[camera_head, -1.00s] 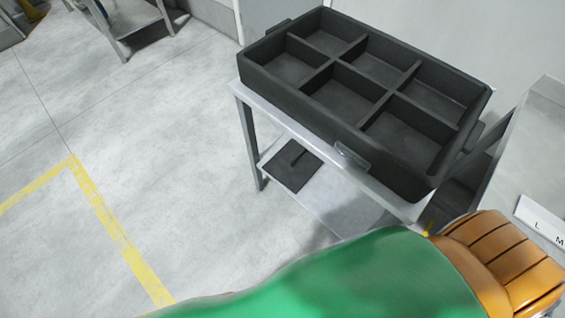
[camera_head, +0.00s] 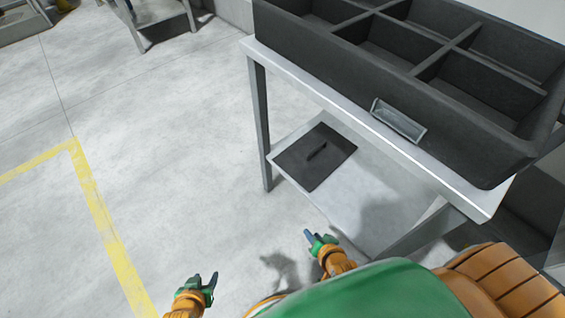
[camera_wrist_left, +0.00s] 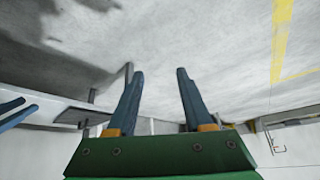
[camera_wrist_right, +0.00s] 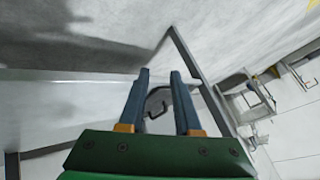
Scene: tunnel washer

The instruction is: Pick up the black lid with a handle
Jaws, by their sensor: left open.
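The black lid (camera_head: 332,147) is a flat dark square with a raised bar handle (camera_head: 317,151) on top. It lies on the lower shelf of the metal table, handle upward. My left gripper (camera_head: 214,280) is low at the bottom left, over the floor and away from the lid. It is open and empty in the left wrist view (camera_wrist_left: 154,72). My right gripper (camera_head: 308,234) is in front of the lower shelf, nearer than the lid and apart from it.
A black tray with several compartments (camera_head: 350,62) stands on the tabletop (camera_head: 480,205), above the shelf. The table leg (camera_head: 259,125) stands left of the lid. The lower shelf (camera_head: 350,210) is bare in front of it. Open floor (camera_head: 170,130) lies to the left.

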